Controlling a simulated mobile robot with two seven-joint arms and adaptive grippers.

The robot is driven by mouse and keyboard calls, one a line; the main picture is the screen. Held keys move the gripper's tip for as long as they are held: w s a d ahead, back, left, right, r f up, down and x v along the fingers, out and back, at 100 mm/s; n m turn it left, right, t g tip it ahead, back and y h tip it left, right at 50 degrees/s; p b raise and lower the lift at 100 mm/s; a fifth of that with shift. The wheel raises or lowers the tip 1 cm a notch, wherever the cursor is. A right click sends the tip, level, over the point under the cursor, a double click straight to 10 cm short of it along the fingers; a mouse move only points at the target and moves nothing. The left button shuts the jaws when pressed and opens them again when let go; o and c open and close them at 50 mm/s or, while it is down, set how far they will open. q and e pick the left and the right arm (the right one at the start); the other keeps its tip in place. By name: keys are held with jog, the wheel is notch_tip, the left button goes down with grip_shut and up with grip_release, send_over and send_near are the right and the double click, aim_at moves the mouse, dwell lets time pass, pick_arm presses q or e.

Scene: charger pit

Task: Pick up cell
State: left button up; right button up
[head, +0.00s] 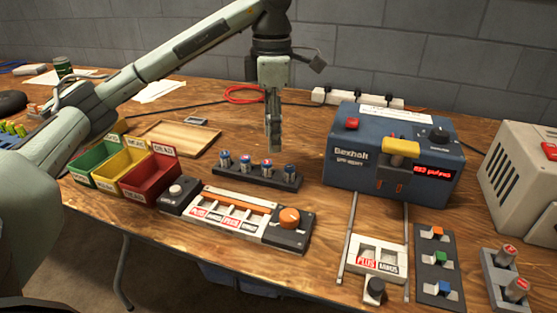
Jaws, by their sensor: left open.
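A black rack (232,175) in the middle of the table holds several small upright cells in a row: a far-left cell (225,158), a second one (245,163), a third one (266,168) and a right-end one (290,170). My left gripper (273,146) points down above the rack, over its right half. It is open with nothing seen between its fingers. I cannot tell its exact height above the cells or whether it touches one. My right gripper is not in view.
A white charging tray (235,210) with an orange knob (289,218) lies in front of the rack. Green, yellow and red bins (150,182) stand left. A blue charger box (350,165) stands right. Two more cells sit in a grey holder (492,275). A wooden tray (180,138) lies behind the bins.

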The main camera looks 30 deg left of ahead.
aim_at(268, 162)
pick_arm(q)
jog(key=f, duration=0.4)
jog(key=s+a+f+b, duration=0.1)
jog(key=f, duration=0.1)
jog(key=shift+f, duration=0.6)
jog(key=shift+w, duration=0.1)
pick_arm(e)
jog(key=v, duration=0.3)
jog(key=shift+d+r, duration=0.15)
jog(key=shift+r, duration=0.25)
pick_arm(q)
jog(key=shift+c, duration=0.2)
grip_shut()
